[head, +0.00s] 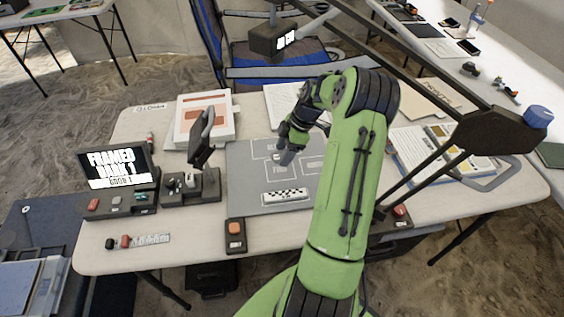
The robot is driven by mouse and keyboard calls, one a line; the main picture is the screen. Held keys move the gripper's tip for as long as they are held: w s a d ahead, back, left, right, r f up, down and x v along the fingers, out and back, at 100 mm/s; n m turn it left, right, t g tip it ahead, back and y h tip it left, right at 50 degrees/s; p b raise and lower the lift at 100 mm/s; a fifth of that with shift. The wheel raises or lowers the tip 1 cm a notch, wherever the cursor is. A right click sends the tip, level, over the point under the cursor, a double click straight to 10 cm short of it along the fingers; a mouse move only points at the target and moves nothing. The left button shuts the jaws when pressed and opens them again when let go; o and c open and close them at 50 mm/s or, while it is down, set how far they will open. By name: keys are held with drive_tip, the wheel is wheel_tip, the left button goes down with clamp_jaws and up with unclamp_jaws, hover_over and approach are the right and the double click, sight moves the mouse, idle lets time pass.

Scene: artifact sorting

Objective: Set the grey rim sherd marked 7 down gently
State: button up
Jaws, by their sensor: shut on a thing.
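My gripper (285,147) is over the upper middle of the grey mat (246,190), which has outlined boxes and faint lettering. It is shut on a small light grey piece, the grey rim sherd (287,158), at its fingertips. The mark 7 is too small to read. I cannot tell whether the sherd touches the mat or hangs just above it. My green arm hides the right part of the mat.
A black-and-white scale bar (286,196) lies on the mat's front part. To the left are a dark tray with small pieces (120,204), a dark stand (203,140) and a small screen (117,166). An orange-button box (235,234) sits at the mat's front-left corner. Lamp arms cross overhead.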

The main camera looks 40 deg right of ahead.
sight(284, 169)
wheel_tip(284, 169, down, 5)
drive_tip(key=shift+w+f+b, duration=0.1)
drive_tip(key=shift+b, duration=0.4)
drive_tip(key=shift+f, duration=0.1)
drive_tip(key=o, duration=1)
drive_tip(key=shift+o, duration=0.2)
drive_tip(key=p+v, duration=0.2)
drive_tip(key=v, duration=0.5)
drive_tip(key=shift+r, duration=0.4)
